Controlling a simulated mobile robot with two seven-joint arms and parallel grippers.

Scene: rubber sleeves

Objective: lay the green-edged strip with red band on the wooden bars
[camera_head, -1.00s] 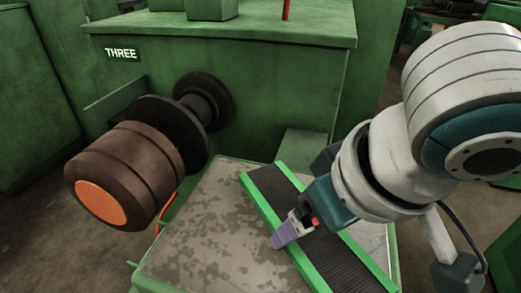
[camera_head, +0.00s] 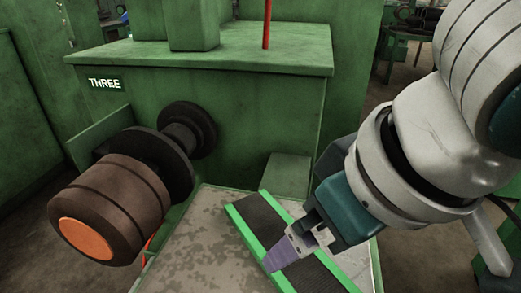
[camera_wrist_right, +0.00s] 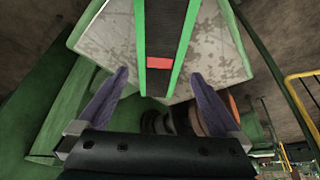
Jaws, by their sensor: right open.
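The strip (camera_head: 258,216) is black with green edges and lies on the worn grey tabletop (camera_head: 205,232), slanting across it in the head view. Its red band (camera_wrist_right: 159,62) shows in the right wrist view near the strip's lower end; in the head view my right gripper hides it. My right gripper (camera_head: 280,258) has purple fingers and hangs over the strip. In the right wrist view its fingers (camera_wrist_right: 160,76) are spread wide on either side of the strip, with nothing between them held. No wooden bars are in view. My left gripper is not in view.
A green machine (camera_head: 250,120) marked THREE stands behind the table. Its brown roller (camera_head: 110,210) with an orange end juts out at the left of the tabletop. A small green block (camera_head: 288,173) stands behind the strip's far end. A yellow rail (camera_wrist_right: 302,75) shows in the wrist view.

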